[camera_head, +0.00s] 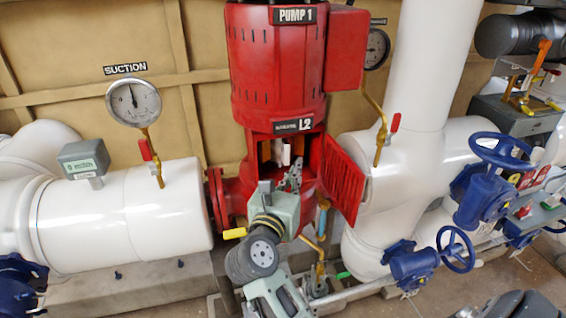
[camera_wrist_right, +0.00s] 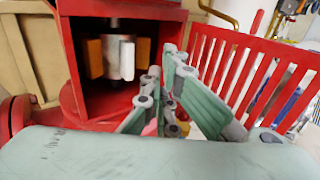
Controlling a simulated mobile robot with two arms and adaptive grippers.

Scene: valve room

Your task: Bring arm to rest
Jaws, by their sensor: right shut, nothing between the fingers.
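My right arm (camera_head: 257,250) reaches up from the bottom of the head view. Its green-grey right gripper (camera_head: 295,168) is in front of the opening in the red pump housing (camera_head: 258,60). The right gripper also shows in the right wrist view (camera_wrist_right: 172,56), where its fingers come together with nothing held. Inside the opening, a metal shaft with a white block (camera_wrist_right: 127,60) and orange pieces beside it shows behind and left of the fingers. My left gripper is not in view.
The open red slotted door (camera_head: 343,178) stands close to the right of the gripper. White pipes (camera_head: 170,210) flank the pump on both sides. A suction gauge (camera_head: 133,102) is at the left. Blue handwheel valves (camera_head: 487,195) are at the right.

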